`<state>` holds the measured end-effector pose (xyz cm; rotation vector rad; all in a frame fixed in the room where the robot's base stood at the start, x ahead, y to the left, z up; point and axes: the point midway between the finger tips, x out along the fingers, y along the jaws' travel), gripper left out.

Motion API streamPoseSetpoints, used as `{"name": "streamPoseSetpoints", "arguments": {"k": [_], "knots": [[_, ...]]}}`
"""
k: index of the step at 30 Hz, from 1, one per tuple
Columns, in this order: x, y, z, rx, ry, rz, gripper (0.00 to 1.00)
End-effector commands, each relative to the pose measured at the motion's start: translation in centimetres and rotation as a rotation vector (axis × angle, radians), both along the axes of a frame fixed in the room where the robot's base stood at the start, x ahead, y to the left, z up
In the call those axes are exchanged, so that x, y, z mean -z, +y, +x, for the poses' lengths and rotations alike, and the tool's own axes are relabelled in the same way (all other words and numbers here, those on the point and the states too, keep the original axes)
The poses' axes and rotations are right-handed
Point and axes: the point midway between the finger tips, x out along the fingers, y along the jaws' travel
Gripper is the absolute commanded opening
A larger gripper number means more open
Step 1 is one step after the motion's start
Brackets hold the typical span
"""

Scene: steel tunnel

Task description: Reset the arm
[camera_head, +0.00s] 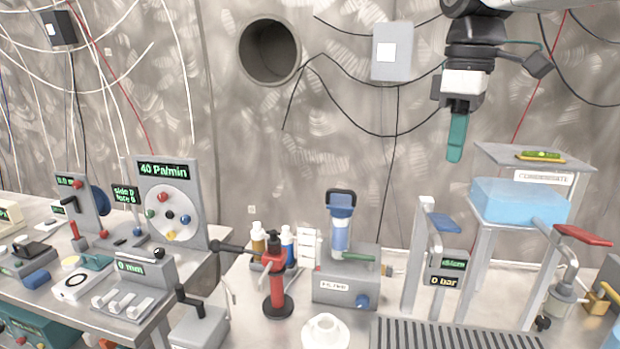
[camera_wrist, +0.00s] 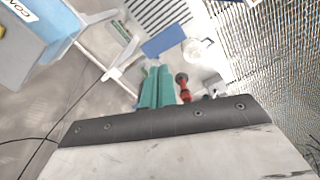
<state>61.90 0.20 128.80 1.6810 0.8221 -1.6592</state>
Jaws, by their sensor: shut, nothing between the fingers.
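My gripper (camera_head: 456,157) hangs from my arm at the upper right in the head view, pointing down. Its teal fingers are shut together with nothing between them. They are in the air in front of the grey wall, above the bench and left of the blue condensate tank (camera_head: 520,200). In the wrist view the teal fingers (camera_wrist: 157,72) lie side by side, touching, with the bench below them.
The bench below holds a blue-handled press with a "0 bar" display (camera_head: 444,281), a blue filter unit (camera_head: 340,235), a red-black tool on a stand (camera_head: 275,285) and a white cup (camera_head: 325,330). A slotted grate (camera_head: 450,335) lies at the front. Cables hang along the wall.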

Motion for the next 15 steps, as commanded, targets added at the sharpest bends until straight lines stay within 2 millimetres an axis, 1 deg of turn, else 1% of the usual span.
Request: {"name": "streamPoseSetpoints", "arguments": {"k": [1,2,3,5,6,8,9,12,15], "knots": [[1.7,-0.3,-1.4,0.102,-0.001,0.001,0.0],[2.7,-0.4,-2.2,0.171,-0.003,0.002,0.0],[4.3,-0.7,-3.5,0.266,-0.007,0.004,0.0],[6.7,-1.2,-5.7,0.41,-0.017,0.008,0.0],[8.3,-1.5,-7.3,0.506,-0.023,0.012,0.0],[11.0,-2.0,-10.0,0.641,-0.033,0.018,0.0],[12.7,-2.2,-11.8,0.721,-0.041,0.023,0.0],[16.4,-2.8,-15.6,0.863,-0.055,0.034,0.0],[18.7,-3.1,-18.3,0.91,-0.066,0.04,0.0]]}}
